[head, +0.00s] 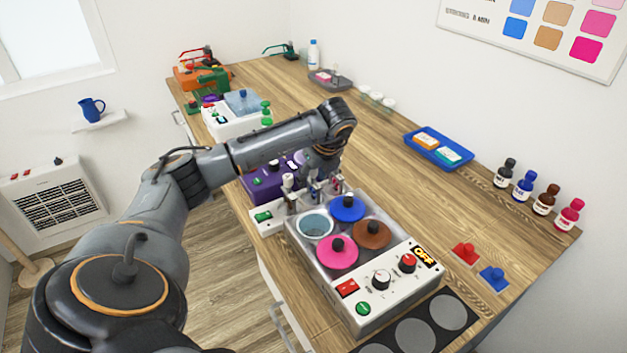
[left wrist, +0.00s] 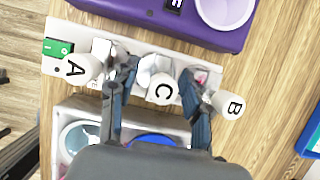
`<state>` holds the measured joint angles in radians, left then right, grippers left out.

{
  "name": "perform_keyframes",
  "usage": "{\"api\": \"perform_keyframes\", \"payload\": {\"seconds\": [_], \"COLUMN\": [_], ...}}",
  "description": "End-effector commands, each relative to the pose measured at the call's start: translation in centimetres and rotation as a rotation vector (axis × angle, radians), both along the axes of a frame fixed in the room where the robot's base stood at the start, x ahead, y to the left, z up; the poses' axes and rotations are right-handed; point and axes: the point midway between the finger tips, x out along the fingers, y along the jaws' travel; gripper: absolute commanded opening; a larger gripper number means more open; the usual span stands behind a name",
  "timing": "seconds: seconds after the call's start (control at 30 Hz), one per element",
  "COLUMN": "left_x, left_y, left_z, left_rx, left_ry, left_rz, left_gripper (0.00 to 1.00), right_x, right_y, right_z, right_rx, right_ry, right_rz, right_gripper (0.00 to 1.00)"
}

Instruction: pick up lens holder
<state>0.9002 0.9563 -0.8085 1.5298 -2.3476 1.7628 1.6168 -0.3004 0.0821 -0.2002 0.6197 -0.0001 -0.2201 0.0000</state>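A narrow white rack (head: 263,229) stands between the purple unit and the steel-topped heater; it also shows in the left wrist view (left wrist: 88,28). It bears three white round-topped pieces marked A (left wrist: 76,68), C (left wrist: 161,90) and B (left wrist: 229,105), and a green switch (left wrist: 58,47). I cannot tell which of its parts is the lens holder. My left gripper (head: 316,186) is low over the rack. In the left wrist view my left gripper (left wrist: 157,74) has its fingers apart, with piece C between them; contact is unclear. My right gripper is not in view.
The heater (head: 368,308) with blue, brown and pink lids and one open pot (head: 314,226) is close in front. The purple unit (head: 262,188) is just behind the rack. A blue tray (head: 438,150) and several bottles (head: 525,186) are at right. The table's middle is clear.

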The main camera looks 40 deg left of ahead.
Motion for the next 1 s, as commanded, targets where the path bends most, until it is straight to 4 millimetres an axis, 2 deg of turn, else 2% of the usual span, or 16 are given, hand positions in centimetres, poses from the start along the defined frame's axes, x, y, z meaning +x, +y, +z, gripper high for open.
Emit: {"api": "perform_keyframes", "payload": {"seconds": [0.03,0.2,0.73,0.93,1.0], "left_x": [0.0,0.0,0.1,0.1,-0.8], "left_y": [0.0,0.0,0.0,0.0,-0.9], "left_z": [0.0,0.0,0.6,3.2,4.5], "left_rx": [0.000,0.000,-0.001,0.000,0.000], "left_ry": [0.000,0.000,-0.002,-0.008,-0.005], "left_rz": [0.000,0.000,0.000,0.000,-0.003], "left_gripper": [0.35,0.01,0.00,0.00,0.00], "right_x": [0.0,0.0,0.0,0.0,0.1], "right_y": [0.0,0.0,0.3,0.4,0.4], "right_z": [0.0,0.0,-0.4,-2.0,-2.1], "right_rx": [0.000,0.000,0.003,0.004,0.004], "right_ry": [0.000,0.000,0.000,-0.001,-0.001], "right_rz": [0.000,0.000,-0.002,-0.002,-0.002], "right_gripper": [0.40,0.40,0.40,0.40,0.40]}}
